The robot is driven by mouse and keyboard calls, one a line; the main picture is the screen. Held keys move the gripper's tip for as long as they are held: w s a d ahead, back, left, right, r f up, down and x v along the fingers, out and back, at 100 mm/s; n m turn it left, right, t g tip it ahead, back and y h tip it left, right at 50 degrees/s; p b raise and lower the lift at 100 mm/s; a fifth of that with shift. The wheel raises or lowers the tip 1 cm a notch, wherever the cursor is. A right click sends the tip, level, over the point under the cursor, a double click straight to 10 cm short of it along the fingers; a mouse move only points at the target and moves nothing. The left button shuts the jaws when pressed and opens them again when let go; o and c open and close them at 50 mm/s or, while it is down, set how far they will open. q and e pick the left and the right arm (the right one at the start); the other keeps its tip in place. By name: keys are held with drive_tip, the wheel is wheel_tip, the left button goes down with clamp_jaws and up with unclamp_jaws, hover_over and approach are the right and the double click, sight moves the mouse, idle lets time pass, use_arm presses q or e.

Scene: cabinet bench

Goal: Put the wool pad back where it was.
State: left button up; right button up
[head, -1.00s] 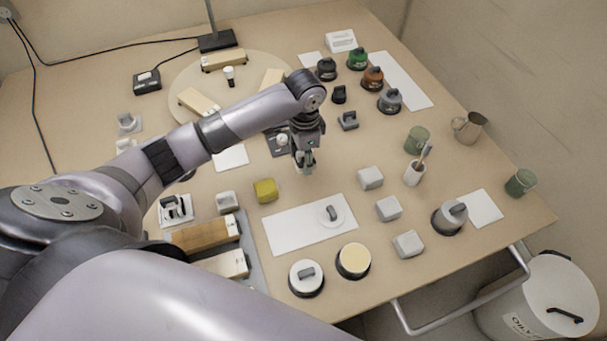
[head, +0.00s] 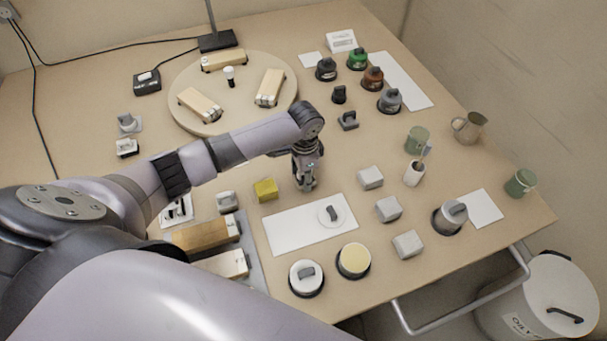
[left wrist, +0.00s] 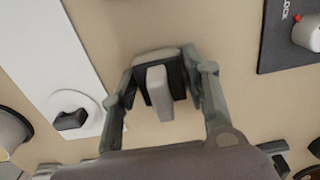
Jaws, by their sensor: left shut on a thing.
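My left gripper (head: 305,187) is over the bare tabletop, just beyond the white sheet (head: 285,232). In the left wrist view its fingers (left wrist: 165,95) are shut on a small dark block with a pale top and an upright grey handle (left wrist: 158,95), which looks to be the wool pad. In the head view the fingers mostly hide it, and I cannot tell whether it touches the table. A white round disc with a dark handle (head: 332,214) lies on the white sheet; it also shows in the left wrist view (left wrist: 72,116). My right gripper is not in view.
A yellow block (head: 265,190) stands left of the gripper, and several grey blocks (head: 370,177) stand to its right. Round pots (head: 353,261) stand at the front edge. A dark mat (left wrist: 284,40) shows in the left wrist view. Cups (head: 417,140) stand further right.

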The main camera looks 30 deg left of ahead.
use_arm(q)
drive_tip(key=o, duration=1.2)
drive_tip(key=shift+o, duration=0.2)
wheel_tip(320, 180, up, 12)
drive_tip(key=shift+d+r, duration=0.1)
drive_tip(key=shift+r, duration=0.05)
